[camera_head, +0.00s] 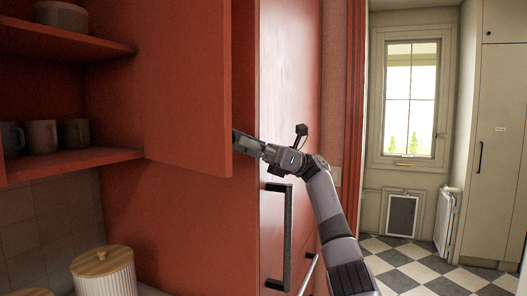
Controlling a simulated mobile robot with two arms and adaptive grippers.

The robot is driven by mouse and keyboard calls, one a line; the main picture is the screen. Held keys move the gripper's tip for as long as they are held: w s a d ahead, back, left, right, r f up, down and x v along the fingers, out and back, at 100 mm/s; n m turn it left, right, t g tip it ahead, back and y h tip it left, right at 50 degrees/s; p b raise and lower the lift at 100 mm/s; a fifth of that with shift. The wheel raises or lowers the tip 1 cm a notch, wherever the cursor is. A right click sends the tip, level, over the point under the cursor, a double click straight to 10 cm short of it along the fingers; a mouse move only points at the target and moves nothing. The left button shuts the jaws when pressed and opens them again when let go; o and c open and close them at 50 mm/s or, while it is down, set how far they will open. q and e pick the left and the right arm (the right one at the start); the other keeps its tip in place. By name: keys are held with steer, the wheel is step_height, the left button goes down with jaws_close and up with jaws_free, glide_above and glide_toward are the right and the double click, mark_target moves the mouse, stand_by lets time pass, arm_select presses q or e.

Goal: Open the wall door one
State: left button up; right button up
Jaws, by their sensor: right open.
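The red wall door (188,85) stands open at the upper left, swung away from the cabinet, so the shelves left of it show. Its free edge faces me and to the right. My right gripper (236,141) is at the lower part of that edge, with its arm coming up from the lower right. Its jaws are open, but the fingertips are partly hidden at the door's edge. I cannot tell whether they touch the door. My left gripper is not in view.
Cups (42,136) stand on the cabinet's lower shelf (70,162) and a bowl (61,15) on the upper one. A ribbed canister (105,275) stands below. A tall red cabinet with a black handle (288,238) is beside my arm. Checkered floor (420,268) lies clear at right.

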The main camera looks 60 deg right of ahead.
steer(key=v, duration=0.9)
